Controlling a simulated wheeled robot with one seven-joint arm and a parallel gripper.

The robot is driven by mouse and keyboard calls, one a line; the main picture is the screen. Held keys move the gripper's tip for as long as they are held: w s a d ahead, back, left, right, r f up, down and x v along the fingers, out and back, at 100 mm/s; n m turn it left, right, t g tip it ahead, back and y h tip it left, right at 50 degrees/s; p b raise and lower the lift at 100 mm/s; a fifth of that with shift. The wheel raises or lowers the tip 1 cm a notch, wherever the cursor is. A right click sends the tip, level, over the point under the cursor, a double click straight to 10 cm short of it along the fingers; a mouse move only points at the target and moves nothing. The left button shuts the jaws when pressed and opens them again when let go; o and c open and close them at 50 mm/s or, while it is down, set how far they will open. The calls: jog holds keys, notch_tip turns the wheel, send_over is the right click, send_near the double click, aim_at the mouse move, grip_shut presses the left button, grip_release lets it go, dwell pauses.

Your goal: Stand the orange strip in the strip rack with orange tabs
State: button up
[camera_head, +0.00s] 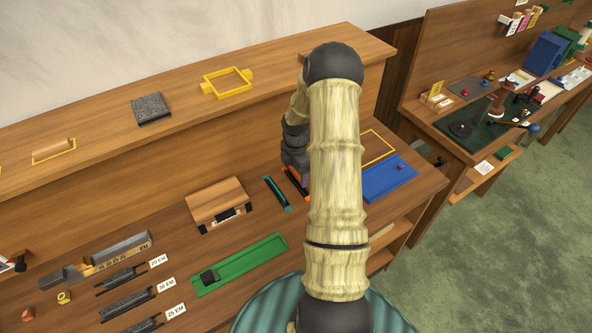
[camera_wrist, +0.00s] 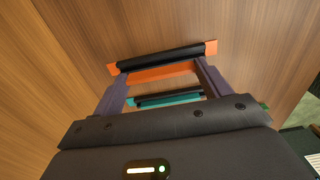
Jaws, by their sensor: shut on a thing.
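My gripper (camera_wrist: 162,75) shows in the wrist view with its two purple fingers apart, shut on the ends of the orange strip (camera_wrist: 160,72). The strip lies across between the fingertips. The black strip rack with orange tabs (camera_wrist: 163,56) is right beside it and runs parallel, an orange tab showing at each end. I cannot tell whether the strip touches the rack or sits in it. In the head view my gripper (camera_head: 297,168) is partly behind my arm, with some orange below it at the rack.
A rack with teal ends (camera_head: 277,193) stands just left; it also shows in the wrist view (camera_wrist: 165,99). A wooden case (camera_head: 216,198) is further left, a green tray (camera_head: 255,257) in front. A blue tray (camera_head: 385,183) lies right. The raised shelf (camera_head: 190,90) runs behind.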

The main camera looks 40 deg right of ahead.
jog(key=shift+f, duration=0.65)
jog(key=shift+f, duration=0.5)
dwell(2.4)
jog(key=o, duration=1.1)
jog(key=shift+c, duration=0.2)
jog(key=shift+r, duration=0.1)
jog(key=shift+r+p, duration=2.05)
jog(key=shift+r, duration=0.4)
